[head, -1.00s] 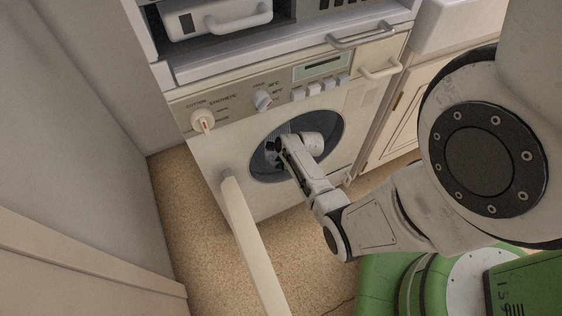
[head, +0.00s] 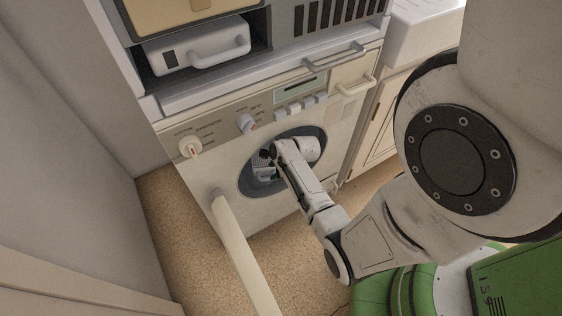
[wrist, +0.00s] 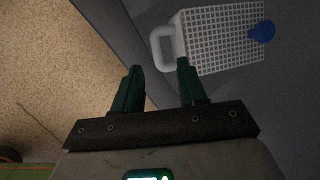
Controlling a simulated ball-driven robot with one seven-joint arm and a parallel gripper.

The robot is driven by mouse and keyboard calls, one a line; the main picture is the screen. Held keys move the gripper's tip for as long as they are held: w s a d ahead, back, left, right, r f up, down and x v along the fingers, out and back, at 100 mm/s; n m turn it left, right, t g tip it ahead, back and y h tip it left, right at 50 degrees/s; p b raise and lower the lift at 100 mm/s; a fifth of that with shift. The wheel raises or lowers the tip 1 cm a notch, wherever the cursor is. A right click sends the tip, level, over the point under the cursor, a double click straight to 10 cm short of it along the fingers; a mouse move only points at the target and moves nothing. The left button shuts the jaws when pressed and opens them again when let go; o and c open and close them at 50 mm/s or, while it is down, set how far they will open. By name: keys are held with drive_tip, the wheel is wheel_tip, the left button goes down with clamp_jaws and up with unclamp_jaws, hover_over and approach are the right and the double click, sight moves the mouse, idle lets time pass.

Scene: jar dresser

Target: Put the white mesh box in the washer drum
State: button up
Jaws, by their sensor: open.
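The white mesh box (wrist: 222,40), with a pale loop handle and a grid-patterned side, lies on a dark grey surface in the wrist view. In the head view it shows partly (head: 262,174) inside the washer drum opening (head: 247,182), below my gripper. My gripper (wrist: 159,66) is open with its two green fingers apart. The right fingertip is close to the box's handle side; I cannot tell if they touch. Nothing is between the fingers. In the head view my gripper (head: 267,155) is at the drum opening, and the wrist hides part of the drum.
The washer door (head: 243,245) stands open, swung out towards me on the left. A blue piece (wrist: 263,31) shows at the box's far end. A white handled case (head: 197,48) sits in the shelf above. Speckled floor (head: 175,235) is clear left of the door.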

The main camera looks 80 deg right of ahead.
drive_tip(key=p+v, duration=0.1)
drive_tip(key=v, duration=0.4)
drive_tip(key=shift+s+r, duration=0.15)
drive_tip(key=shift+r, duration=0.1)
idle(0.3)
